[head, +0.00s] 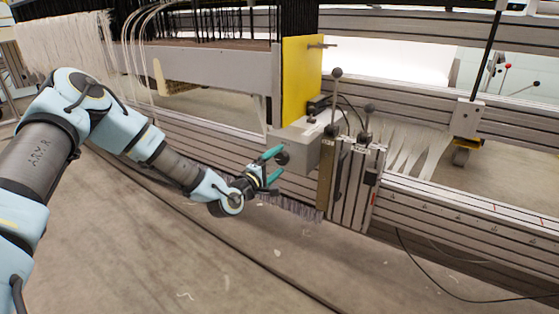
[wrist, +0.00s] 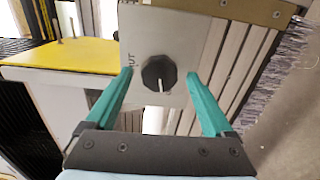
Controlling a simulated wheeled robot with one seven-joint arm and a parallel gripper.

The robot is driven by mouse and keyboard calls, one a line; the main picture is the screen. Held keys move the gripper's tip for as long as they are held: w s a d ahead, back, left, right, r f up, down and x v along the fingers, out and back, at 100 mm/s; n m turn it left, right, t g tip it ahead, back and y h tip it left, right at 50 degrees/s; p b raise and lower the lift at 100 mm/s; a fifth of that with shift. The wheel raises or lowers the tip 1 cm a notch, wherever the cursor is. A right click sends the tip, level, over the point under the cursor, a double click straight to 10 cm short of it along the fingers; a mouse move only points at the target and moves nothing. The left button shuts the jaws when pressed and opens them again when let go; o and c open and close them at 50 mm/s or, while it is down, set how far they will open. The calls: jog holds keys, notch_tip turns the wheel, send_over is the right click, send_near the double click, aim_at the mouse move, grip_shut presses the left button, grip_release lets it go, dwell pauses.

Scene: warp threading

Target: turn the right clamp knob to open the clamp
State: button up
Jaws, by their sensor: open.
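The clamp knob (wrist: 159,72) is black and round with a pale pointer mark, on the face of a light grey box (wrist: 193,30). In the head view the knob (head: 283,158) shows dark on the end of the box (head: 305,150). My gripper (head: 278,165) is open and empty, facing the knob from the left. In the wrist view its green fingertips (wrist: 159,80) stand left and right of the knob, with a gap on each side. I cannot tell how far the tips are from the box face. Letters beside the knob are partly hidden by the left finger.
A yellow plate (head: 302,80) stands above the box. Upright levers with black ball ends (head: 337,74) rise just right of it. White threads (head: 415,145) spread further right along the slotted metal beam (head: 460,212). The floor (head: 230,275) in front is mostly clear.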

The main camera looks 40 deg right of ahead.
jog(key=p+v, duration=0.1)
jog(key=v, duration=0.8)
jog(key=shift+a, duration=0.2)
jog(key=w+a+f+m+y, duration=0.1)
jog(key=w+a+m+y, duration=0.35)
jog(key=a, duration=0.75)
jog(key=w+a+m+y, duration=0.2)
jog(key=w+a+y, duration=0.45)
jog(key=a, duration=0.55)
jog(key=s+a+r+y, duration=0.1)
jog(key=a+r+y, duration=0.1)
jog(key=a, duration=0.5)
jog(key=s+a+r+y, duration=0.1)
jog(key=a+r+y, duration=0.2)
jog(key=a, duration=0.5)
jog(key=s+a+r+n+g+y, duration=0.1)
jog(key=s+a+r+n+g, duration=0.15)
jog(key=s+a+r, duration=0.5)
notch_tip(320, 180, up, 31)
jog(key=s+a+p, duration=0.1)
jog(key=p, duration=3.2)
jog(key=shift+a, duration=0.4)
